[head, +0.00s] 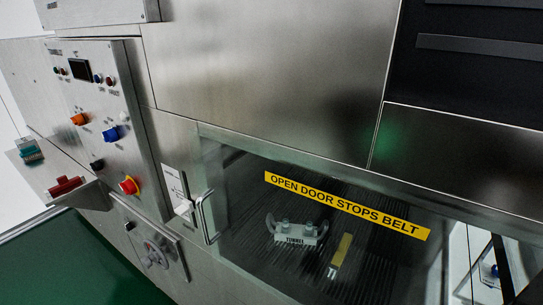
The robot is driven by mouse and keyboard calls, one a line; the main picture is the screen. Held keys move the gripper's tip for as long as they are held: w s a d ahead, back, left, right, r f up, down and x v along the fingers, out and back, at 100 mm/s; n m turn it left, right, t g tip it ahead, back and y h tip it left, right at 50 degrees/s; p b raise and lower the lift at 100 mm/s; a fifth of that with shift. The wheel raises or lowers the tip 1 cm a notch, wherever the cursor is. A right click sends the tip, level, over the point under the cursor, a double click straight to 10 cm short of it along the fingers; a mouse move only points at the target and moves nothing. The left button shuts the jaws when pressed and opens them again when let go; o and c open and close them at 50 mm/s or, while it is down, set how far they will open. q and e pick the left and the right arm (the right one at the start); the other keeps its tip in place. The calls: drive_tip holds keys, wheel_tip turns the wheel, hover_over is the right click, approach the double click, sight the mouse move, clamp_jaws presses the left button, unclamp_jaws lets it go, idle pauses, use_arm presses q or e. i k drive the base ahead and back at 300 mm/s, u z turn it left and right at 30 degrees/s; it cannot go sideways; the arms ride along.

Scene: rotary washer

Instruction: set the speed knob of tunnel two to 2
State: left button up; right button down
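A steel control panel (92,95) stands at the left of the washer in the head view. It carries an orange knob (79,118), a blue knob (110,134), a small white knob (124,116) and a black knob (97,164). A lower plate holds a round grey dial (155,255). The labels are too small to read, so I cannot tell which one is the speed knob of tunnel two or where it points. Neither of my grippers shows in this view.
A glass door with a yellow "OPEN DOOR STOPS BELT" strip (345,206) and a bar handle (205,218) fills the centre right. A green surface (70,265) lies at lower left.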

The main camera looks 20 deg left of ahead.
sight(128, 226)
drive_tip(key=u, duration=1.65)
